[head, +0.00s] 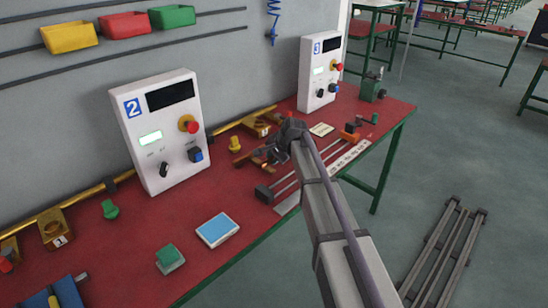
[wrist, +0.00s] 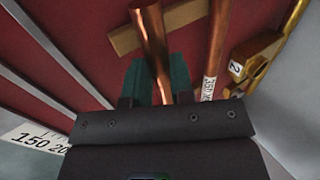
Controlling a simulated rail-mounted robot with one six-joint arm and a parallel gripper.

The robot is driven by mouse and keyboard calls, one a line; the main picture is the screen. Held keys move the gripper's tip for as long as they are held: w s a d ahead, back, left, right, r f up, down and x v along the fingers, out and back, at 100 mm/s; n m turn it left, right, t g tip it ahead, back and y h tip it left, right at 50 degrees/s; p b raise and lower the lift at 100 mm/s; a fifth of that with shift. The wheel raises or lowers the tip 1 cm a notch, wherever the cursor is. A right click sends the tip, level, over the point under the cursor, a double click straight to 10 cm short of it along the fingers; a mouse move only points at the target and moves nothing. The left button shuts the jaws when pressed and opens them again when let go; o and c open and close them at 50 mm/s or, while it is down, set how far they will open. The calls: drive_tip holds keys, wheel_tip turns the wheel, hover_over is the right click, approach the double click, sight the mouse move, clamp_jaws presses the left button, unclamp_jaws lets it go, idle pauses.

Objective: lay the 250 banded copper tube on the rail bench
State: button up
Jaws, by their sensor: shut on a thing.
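My gripper (head: 277,150) is over the red bench, in front of the wall. In the wrist view its green fingers (wrist: 158,78) are shut on a copper tube (wrist: 149,32), which runs away between them. No label is readable on this tube. A second copper tube (wrist: 215,45), with a white band that seems to read 350, lies to the right, apart from the gripper. The rail bench, with its pale parallel rails (wrist: 55,52) and a numbered scale (wrist: 35,138), is to the left. In the head view the scale (head: 350,157) lies right of my gripper.
A wooden strip (wrist: 118,40) lies beneath the tubes. A brass holder marked 2 (wrist: 250,65) is close on the right. White control boxes 2 (head: 160,130) and 3 (head: 319,75) stand along the wall. A blue-topped pad (head: 217,230) lies nearer the front edge.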

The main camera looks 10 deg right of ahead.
drive_tip(key=shift+f+b, duration=0.5)
drive_tip(key=shift+f, duration=0.1)
drive_tip(key=o, duration=0.8)
drive_tip(key=shift+r, duration=0.1)
drive_tip(key=shift+s, duration=0.1)
drive_tip(key=shift+c, duration=0.2)
drive_tip(key=shift+c, duration=0.3)
drive_tip(key=shift+o, duration=0.7)
drive_tip(key=shift+s+d+r+p, duration=0.1)
drive_tip(key=shift+s+r+p, duration=0.1)
drive_tip(key=shift+r+p, duration=0.25)
drive_tip(key=p+v, duration=0.8)
drive_tip(key=v, duration=0.1)
drive_tip(key=shift+d+r+p, duration=0.15)
drive_tip(key=shift+r+p, duration=0.15)
drive_tip(key=shift+r, duration=0.05)
